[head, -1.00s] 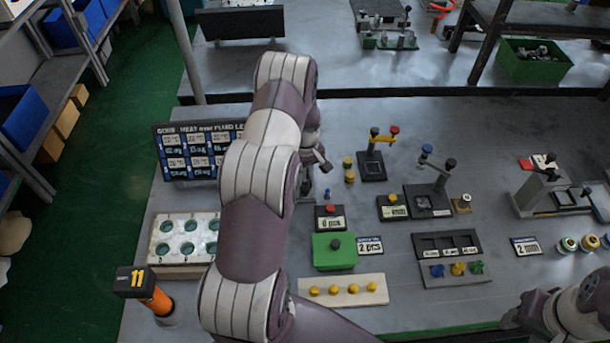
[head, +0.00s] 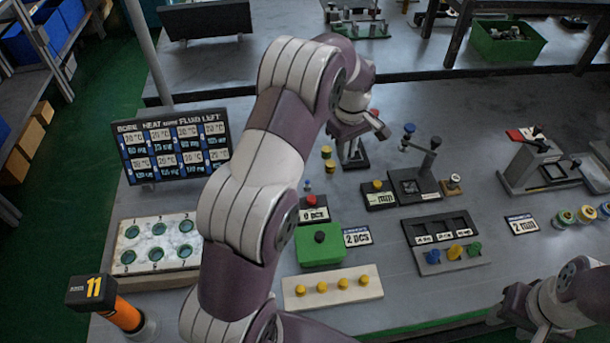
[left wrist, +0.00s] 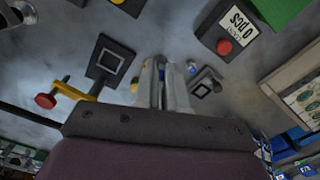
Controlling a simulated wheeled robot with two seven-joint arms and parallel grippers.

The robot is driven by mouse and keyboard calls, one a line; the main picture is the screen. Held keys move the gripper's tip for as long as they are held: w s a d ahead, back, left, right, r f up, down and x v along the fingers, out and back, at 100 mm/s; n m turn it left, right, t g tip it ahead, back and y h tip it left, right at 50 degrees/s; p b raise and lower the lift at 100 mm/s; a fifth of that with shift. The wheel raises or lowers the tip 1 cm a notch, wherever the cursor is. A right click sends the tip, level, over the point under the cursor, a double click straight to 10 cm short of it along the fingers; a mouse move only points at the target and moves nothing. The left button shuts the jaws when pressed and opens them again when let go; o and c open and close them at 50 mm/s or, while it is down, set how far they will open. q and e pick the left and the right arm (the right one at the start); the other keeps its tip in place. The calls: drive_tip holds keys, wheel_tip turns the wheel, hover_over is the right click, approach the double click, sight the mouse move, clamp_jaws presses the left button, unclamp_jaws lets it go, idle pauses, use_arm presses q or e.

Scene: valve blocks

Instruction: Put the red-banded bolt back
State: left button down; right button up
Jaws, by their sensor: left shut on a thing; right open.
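My left gripper (head: 347,146) reaches down over the black base (head: 354,160) of the yellow-lever stand, which it largely covers in the head view. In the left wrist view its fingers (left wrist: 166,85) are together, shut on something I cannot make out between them. I cannot identify the red-banded bolt in any view. A small blue-topped piece (left wrist: 191,68) lies just right of the fingers, beside a small dark square fixture (left wrist: 205,87). The yellow lever with a red knob (left wrist: 48,100) is to their left. My right gripper (head: 503,308) is at the lower right, open, partly shown, away from the parts.
A "0 pcs" block (head: 313,214), green box (head: 320,250) and yellow-knob board (head: 300,298) stand in front. A black crank stand (head: 428,187) is to the right. The white holed block (head: 143,231) and display board (head: 131,179) are left. Bare table lies between fixtures.

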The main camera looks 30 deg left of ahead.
use_arm(q)
drive_tip(key=a+f, duration=0.2)
drive_tip(key=a, duration=0.1)
drive_tip(key=a+f+p, duration=0.1)
drive_tip(key=a+f, duration=0.1)
drive_tip(key=a, duration=0.2)
drive_tip(key=a+f+p, duration=0.1)
drive_tip(key=a+f, duration=0.1)
drive_tip(key=a, duration=0.2)
drive_tip(key=shift+s+a+f, duration=0.1)
drive_tip(key=shift+s+f, duration=0.1)
drive_tip(key=shift+f, duration=0.1)
wheel_tip(320, 180, down, 3)
drive_tip(key=shift+s+f+p, duration=0.1)
drive_tip(key=shift+f+p, duration=0.1)
drive_tip(key=shift+p, duration=0.25)
drive_tip(key=shift+f, duration=0.4)
drive_tip(key=shift+f, duration=0.1)
drive_tip(key=c, duration=1.2)
unclamp_jaws()
